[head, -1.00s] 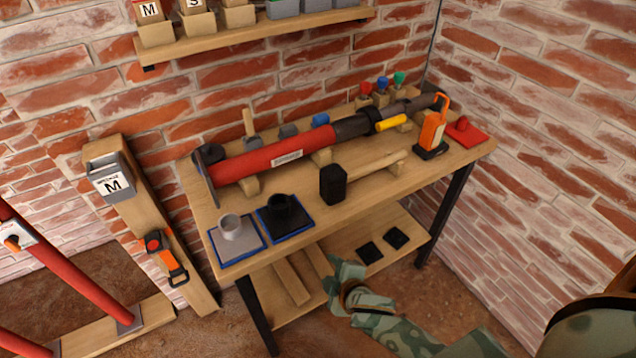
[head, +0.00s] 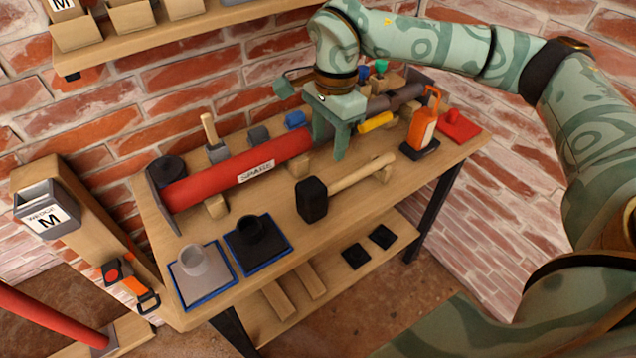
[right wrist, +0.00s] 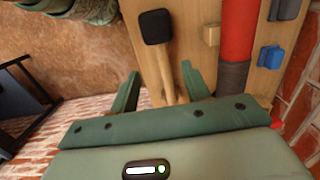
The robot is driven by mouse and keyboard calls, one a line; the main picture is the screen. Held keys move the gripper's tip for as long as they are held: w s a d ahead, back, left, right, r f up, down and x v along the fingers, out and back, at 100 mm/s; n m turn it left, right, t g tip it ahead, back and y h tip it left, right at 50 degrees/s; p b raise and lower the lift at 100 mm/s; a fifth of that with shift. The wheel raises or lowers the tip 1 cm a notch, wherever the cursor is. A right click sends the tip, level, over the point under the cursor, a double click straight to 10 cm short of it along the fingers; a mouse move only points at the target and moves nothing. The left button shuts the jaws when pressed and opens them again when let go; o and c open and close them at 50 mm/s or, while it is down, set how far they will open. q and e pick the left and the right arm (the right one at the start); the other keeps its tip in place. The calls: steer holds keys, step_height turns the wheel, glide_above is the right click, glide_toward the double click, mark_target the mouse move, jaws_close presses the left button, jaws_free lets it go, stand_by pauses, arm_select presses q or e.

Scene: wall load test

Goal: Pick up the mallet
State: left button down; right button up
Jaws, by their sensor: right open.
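The mallet lies on the wooden workbench (head: 275,240). My right gripper (head: 330,143) is open, fingers pointing down, behind and above the handle in the head view. In the right wrist view the handle (right wrist: 164,72) runs between the spread fingers (right wrist: 160,88), and the black head (right wrist: 156,27) lies beyond them. The gripper looks clear of the mallet. My left gripper is not in view.
A red and grey tube labelled SPARE (head: 225,177) lies behind the mallet. Two plates with cups, one grey (head: 205,285) and one black (head: 258,255), lie front left. The brick wall closes the back.

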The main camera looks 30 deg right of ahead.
steer(key=d+f, duration=0.1)
steer(key=d, duration=0.1)
steer(key=b, duration=0.3)
glide_above(333, 185)
steer(key=shift+h, duration=0.3)
step_height(333, 185, down, 8)
steer(key=shift+d+f, duration=0.1)
step_height(333, 185, down, 6)
steer(key=shift+f+b, duration=0.2)
steer(key=shift+b, duration=0.8)
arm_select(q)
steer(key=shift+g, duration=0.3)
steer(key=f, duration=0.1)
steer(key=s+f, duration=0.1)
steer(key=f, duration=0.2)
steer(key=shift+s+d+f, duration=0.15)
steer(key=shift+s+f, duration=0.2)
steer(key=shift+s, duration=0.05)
arm_select(e)
steer(key=shift+r, duration=0.1)
jaws_close()
